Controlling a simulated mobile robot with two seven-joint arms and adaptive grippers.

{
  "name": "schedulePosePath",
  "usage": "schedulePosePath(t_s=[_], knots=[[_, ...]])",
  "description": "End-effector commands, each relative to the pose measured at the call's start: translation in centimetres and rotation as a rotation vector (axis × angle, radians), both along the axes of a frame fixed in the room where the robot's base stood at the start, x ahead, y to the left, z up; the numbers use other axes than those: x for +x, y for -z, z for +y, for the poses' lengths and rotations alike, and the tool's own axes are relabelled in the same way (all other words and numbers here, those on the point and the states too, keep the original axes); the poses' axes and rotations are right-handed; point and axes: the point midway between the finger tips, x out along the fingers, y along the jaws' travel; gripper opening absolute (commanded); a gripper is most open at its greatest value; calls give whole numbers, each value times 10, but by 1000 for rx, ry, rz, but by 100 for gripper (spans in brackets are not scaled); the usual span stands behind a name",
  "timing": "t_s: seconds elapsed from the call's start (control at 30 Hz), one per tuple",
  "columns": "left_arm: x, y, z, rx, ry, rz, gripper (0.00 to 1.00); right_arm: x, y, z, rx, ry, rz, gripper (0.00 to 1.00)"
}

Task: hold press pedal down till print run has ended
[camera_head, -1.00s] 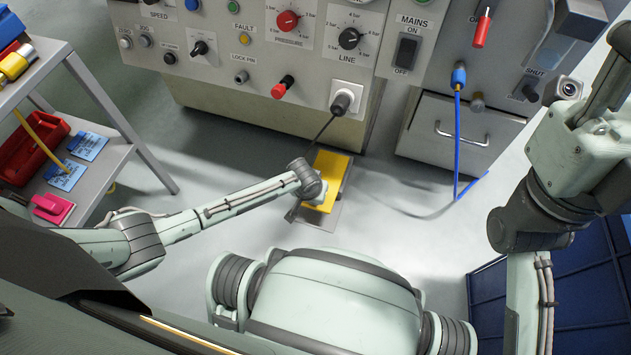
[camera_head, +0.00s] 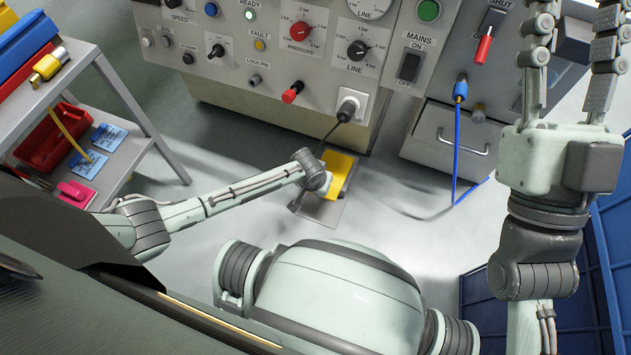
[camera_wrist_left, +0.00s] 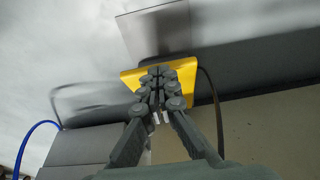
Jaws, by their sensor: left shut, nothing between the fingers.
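The yellow press pedal (camera_head: 341,170) sits on a metal plate (camera_head: 325,212) on the floor in front of the machine. My left arm reaches down to it, and its wrist covers part of the pedal in the head view. In the left wrist view my left gripper (camera_wrist_left: 158,76) is shut and empty, with its fingertips over the yellow pedal (camera_wrist_left: 186,72). They look to be on it, but I cannot tell how far it is pressed. My right gripper (camera_head: 572,65) is open and empty, raised at the right with its fingers apart.
The machine panel has a READY lamp (camera_head: 248,16) that looks lit green, a FAULT lamp (camera_head: 259,45) and a MAINS switch (camera_head: 410,66). A black cable (camera_head: 330,128) hangs near the pedal. A shelf cart (camera_head: 128,150) stands left; a blue crate (camera_head: 612,250) stands right.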

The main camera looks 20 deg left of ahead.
Motion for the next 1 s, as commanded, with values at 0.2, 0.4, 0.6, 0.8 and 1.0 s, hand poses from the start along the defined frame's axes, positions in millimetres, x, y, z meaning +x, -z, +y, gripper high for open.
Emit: schedulePosePath(t_s=[0.2, 0.4, 0.6, 0.8, 1.0], knots=[[-21, -46, 1, 0, 1, 2, 0, 21, 32, 15, -97, -23, 293, 40], [-30, -68, 1, 0, 0, -1, 0, 34, 73, 13, -182, -7, 489, 40], [-34, -77, 2, 1, 0, -1, 0, 39, 96, 6, -225, 14, 584, 40], [-35, -79, 1, 1, 0, -2, 0, 40, 101, 4, -235, 18, 606, 40], [-35, -79, 1, 1, 0, -2, 0, 40, 101, 5, -234, 17, 605, 40]])
